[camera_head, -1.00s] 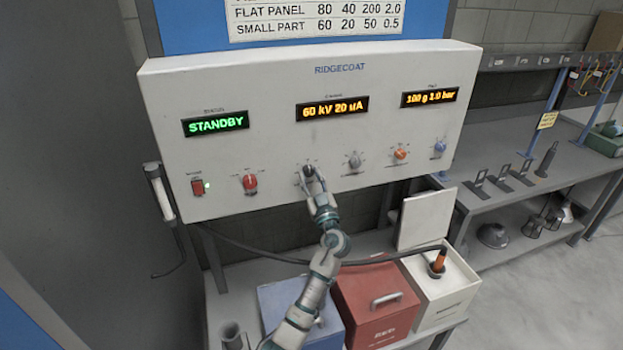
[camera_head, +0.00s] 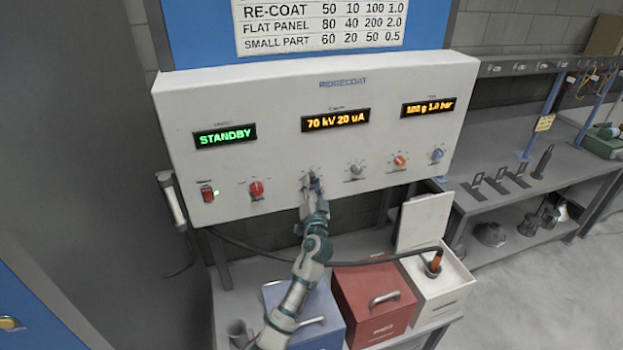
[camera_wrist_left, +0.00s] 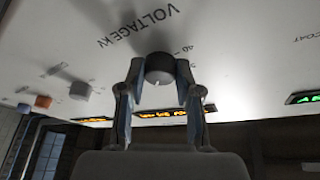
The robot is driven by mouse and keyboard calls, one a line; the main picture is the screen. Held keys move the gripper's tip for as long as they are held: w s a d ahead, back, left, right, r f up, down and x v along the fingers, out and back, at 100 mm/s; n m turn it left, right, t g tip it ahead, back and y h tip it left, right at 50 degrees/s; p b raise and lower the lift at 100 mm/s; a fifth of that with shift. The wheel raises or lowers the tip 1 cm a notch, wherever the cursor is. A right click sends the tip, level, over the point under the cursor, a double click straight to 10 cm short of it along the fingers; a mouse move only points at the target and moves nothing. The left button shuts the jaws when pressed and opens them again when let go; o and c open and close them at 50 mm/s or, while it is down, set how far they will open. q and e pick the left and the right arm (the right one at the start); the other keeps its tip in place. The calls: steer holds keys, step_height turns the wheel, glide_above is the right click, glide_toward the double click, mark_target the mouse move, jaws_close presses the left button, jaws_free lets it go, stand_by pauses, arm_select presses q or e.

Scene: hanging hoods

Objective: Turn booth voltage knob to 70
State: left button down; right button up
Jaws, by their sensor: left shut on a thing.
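The voltage knob is a dark round knob with a pale pointer mark; it shows in the left wrist view (camera_wrist_left: 160,70) under the printed word VOLTAGE. My left gripper (camera_head: 312,184) is at this knob on the white control panel (camera_head: 240,90). In the left wrist view the left gripper's two fingers (camera_wrist_left: 158,92) are on either side of the knob, shut on it. The gripper mostly hides the knob in the head view. The middle display (camera_head: 335,120) reads 70 kV 20 uA. My right gripper is not in view.
A red knob (camera_head: 256,189) is left of the gripper; a grey knob (camera_head: 356,170), an orange knob (camera_head: 400,161) and a blue knob (camera_head: 438,155) are to the right. The left display (camera_head: 226,136) reads STANDBY. Blue (camera_head: 300,305), red (camera_head: 352,278) and white (camera_head: 455,280) boxes stand below the panel.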

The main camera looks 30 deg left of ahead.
arm_select(q)
steer(key=shift+d+r+m+h+p, duration=0.1)
steer(key=shift+r+m+h+p, duration=0.2)
steer(key=shift+m+p, duration=0.5)
steer(key=c, duration=1.1)
jaws_free()
steer(key=shift+c, duration=0.2)
steer(key=o, duration=0.4)
steer(key=shift+d, duration=0.1)
steer(key=shift+c, duration=0.2)
steer(key=shift+w+d+f, duration=0.1)
steer(key=shift+f, duration=0.05)
